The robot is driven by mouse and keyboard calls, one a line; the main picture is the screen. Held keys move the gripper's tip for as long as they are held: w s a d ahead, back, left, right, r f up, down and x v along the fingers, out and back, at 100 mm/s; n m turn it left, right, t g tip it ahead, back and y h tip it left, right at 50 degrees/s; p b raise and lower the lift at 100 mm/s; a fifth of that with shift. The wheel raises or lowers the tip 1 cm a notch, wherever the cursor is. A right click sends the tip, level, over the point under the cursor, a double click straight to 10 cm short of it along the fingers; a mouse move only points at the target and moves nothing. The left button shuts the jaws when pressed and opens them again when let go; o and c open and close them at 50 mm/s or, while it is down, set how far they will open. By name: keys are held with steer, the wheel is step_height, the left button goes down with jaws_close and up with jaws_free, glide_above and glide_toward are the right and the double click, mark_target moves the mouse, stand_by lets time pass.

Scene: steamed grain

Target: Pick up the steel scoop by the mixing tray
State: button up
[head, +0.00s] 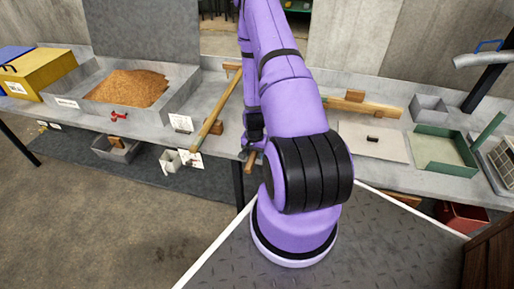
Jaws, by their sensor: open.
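The mixing tray (187,92) is a wide grey tray with a heap of brown grain (128,88) in it, on the bench at the left. I cannot make out a steel scoop beside it; my arm covers part of the bench. My gripper (250,149) is dark, small and partly hidden by my purple arm, at the bench's front edge right of the tray. It is open. A short brown wooden piece (250,163) shows just below it; I cannot tell what it belongs to or whether they touch.
A long wooden pole (216,106) slants across the bench between tray and gripper. A small red object (119,116) lies before the tray. A yellow box (36,75) stands far left. Right of my arm are a pale board (375,148), a grey bin (429,108) and a green-rimmed tray (444,165).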

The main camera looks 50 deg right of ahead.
steer(key=shift+c, duration=0.3)
jaws_close()
steer(key=shift+r, duration=0.15)
